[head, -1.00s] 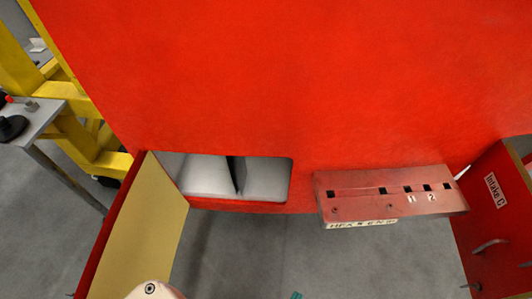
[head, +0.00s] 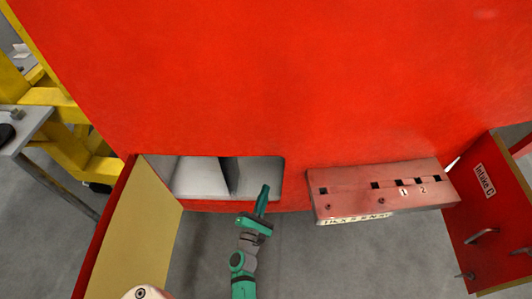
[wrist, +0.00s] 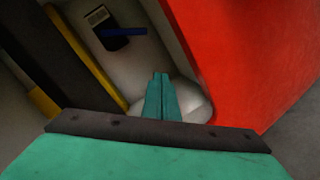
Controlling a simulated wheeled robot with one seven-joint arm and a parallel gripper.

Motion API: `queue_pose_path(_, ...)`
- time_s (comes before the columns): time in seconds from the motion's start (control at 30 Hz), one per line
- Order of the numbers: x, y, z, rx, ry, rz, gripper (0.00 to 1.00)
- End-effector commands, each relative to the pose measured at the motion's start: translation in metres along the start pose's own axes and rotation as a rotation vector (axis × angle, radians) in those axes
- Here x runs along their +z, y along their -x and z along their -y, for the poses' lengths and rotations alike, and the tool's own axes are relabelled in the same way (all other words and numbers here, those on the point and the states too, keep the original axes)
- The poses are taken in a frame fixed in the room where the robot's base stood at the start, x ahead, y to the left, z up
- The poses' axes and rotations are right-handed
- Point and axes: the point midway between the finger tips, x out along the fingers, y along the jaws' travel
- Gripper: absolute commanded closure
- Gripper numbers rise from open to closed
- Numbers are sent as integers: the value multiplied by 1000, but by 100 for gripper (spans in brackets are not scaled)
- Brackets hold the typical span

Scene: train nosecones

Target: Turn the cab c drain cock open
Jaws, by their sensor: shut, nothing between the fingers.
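My gripper (head: 265,188) is shut and empty, with its green fingers pointing at the right part of the opening in the red nosecone. In the wrist view, the closed fingertips (wrist: 160,76) point into a pale recess. A blue lever (wrist: 124,33) lies sideways on a dark block deeper inside, above and left of the fingertips and apart from them. It may be the drain cock, but no readable name shows. A small pale label (wrist: 97,16) is above the block. The lever is hidden in the head view.
A dark divider (head: 231,175) splits the opening. An open tan-faced flap (head: 135,232) stands at left. A red bracket with square holes (head: 380,188) and a panel marked "Intake C" (head: 490,215) are at right. A yellow bar (wrist: 85,60) runs along the recess's left.

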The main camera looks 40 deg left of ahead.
Motion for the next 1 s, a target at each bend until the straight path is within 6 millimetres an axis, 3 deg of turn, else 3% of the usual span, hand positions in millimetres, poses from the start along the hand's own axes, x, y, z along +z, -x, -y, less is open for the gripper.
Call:
queue_pose_path(0.1, -6, -18, -32, 77, 104, 28, 100)
queue_pose_path(0.23, -8, -26, -47, 114, 156, 44, 100)
queue_pose_path(0.37, -8, -37, -50, 119, 164, 48, 100)
queue_pose_path(0.9, -4, -124, -60, 117, 162, 47, 100)
queue_pose_path(1.0, 8, -126, -61, 115, 159, 48, 100)
